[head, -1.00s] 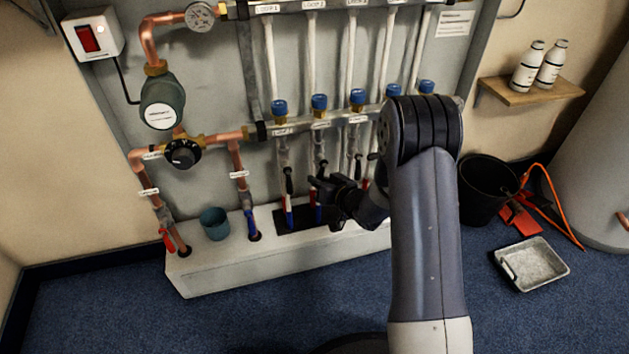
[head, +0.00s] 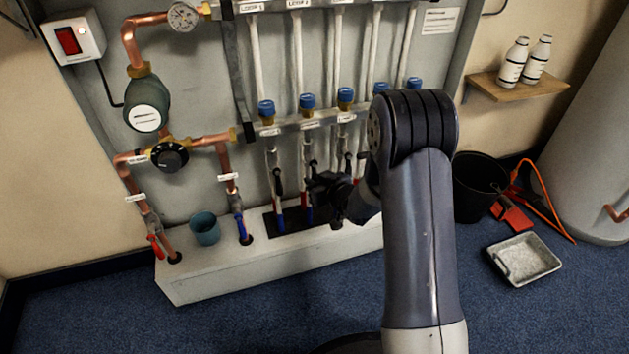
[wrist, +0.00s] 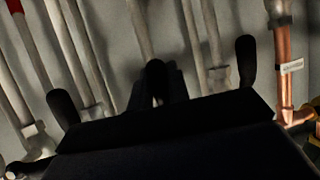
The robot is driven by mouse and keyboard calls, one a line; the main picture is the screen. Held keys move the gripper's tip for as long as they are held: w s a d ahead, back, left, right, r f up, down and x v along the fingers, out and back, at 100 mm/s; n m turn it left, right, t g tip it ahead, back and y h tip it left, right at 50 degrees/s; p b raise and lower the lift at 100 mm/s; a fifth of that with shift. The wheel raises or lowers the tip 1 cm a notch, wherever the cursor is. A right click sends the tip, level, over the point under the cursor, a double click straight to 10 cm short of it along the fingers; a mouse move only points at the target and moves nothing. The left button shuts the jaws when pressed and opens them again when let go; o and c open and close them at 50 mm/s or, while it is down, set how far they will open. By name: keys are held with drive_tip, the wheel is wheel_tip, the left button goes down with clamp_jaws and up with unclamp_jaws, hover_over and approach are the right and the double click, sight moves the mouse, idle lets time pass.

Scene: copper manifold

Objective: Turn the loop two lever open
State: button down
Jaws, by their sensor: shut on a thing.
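The loop two valve is on the second pipe from the left, below its blue cap (head: 307,101). Its black lever (head: 312,165) is partly hidden by my gripper (head: 314,183) in the head view. In the wrist view the middle black lever (wrist: 155,76) stands between my gripper's fingers (wrist: 158,88), and the gripper is shut on it. The lever looks roughly upright along its pipe; its exact angle is hard to tell. The loop one lever (head: 278,182) is just left of my gripper in the head view; it shows at right in the wrist view (wrist: 246,61).
Another black lever (wrist: 62,106) is close on the other side in the wrist view. A copper pipe (wrist: 284,75) stands beyond the loop one lever. A teal cup (head: 205,229) sits on the white plinth (head: 200,275). A black bucket (head: 480,188) and grey tray (head: 524,259) are at right.

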drive_tip(key=c, duration=1.3)
unclamp_jaws()
drive_tip(key=shift+c, duration=0.2)
drive_tip(key=p+v, duration=0.3)
drive_tip(key=v, duration=0.7)
drive_tip(key=shift+s+d, duration=0.3)
drive_tip(key=b+x, duration=0.3)
drive_tip(key=x, duration=0.8)
drive_tip(key=shift+a+r, duration=0.1)
drive_tip(key=shift+s+r, duration=0.1)
